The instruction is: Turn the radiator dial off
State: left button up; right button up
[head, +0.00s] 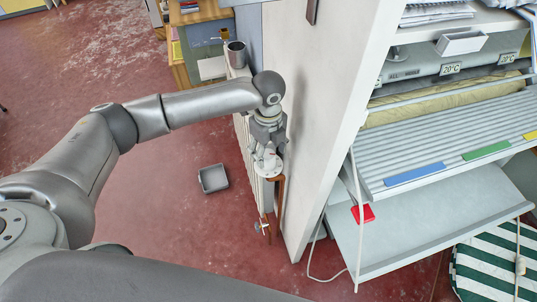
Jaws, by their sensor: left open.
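The white radiator (242,126) stands against the side of a white wall panel, seen edge-on and partly behind my left arm. My left gripper (266,158) is open and points down at the radiator's near end. A small pale round part, perhaps the dial, shows right under its fingertips; I cannot tell whether they touch it. The fingers hide much of it, and its setting cannot be read. A brown pipe (279,200) runs down below it to a small valve fitting (262,226) near the floor. My right gripper is out of view.
The white wall panel (320,110) stands close to the right of my gripper. A grey bin (213,178) sits on the red floor. A metal cup (236,53) is beyond the arm. The rotary ironer (450,130) fills the right. Open floor lies left.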

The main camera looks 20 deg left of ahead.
aim_at(268, 154)
pick_arm(q)
jog(key=shift+f, duration=1.65)
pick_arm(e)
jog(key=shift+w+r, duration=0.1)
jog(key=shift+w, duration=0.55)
